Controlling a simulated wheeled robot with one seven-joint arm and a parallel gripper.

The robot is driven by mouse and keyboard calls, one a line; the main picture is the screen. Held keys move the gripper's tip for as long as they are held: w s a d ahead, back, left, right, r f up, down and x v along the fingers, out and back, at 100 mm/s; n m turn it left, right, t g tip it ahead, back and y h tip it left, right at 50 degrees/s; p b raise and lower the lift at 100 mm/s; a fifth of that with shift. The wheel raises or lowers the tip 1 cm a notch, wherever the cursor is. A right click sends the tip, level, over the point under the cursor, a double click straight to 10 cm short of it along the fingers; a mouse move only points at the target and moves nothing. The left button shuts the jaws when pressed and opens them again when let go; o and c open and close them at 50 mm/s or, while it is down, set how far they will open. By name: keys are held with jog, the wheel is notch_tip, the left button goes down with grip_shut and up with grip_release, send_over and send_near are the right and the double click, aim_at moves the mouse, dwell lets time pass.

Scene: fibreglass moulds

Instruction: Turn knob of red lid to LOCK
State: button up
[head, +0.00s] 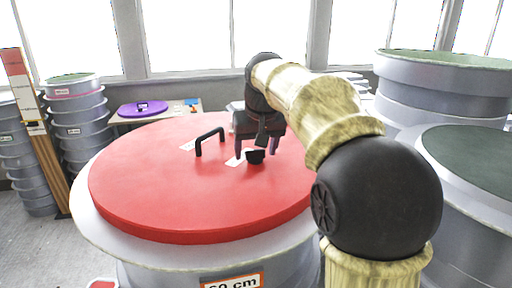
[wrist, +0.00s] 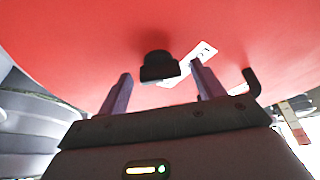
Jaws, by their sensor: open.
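A large round red lid (head: 150,195) lies on a grey mould in the head view; it also fills much of the wrist view (wrist: 70,40). A small black knob (head: 256,157) stands on the lid, right of the black handle (head: 209,140). In the wrist view the knob (wrist: 158,66) shows ahead of and between the fingers, apart from them. My gripper (head: 257,150) is over the lid at the knob, fingers pointing down. It is open and empty, also in the wrist view (wrist: 160,92). A white label (wrist: 190,65) lies beside the knob; its writing is too small to read.
The handle (wrist: 251,82) stands near the right finger in the wrist view. Stacked grey moulds (head: 82,120) stand at left, large moulds (head: 440,85) at right. A purple lid (head: 143,108) lies on a table behind. My arm reaches over the lid's right side.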

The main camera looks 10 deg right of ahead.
jog(key=shift+c, duration=0.2)
jog(key=c, duration=1)
jog(key=shift+o, duration=0.3)
jog(key=shift+m, duration=0.5)
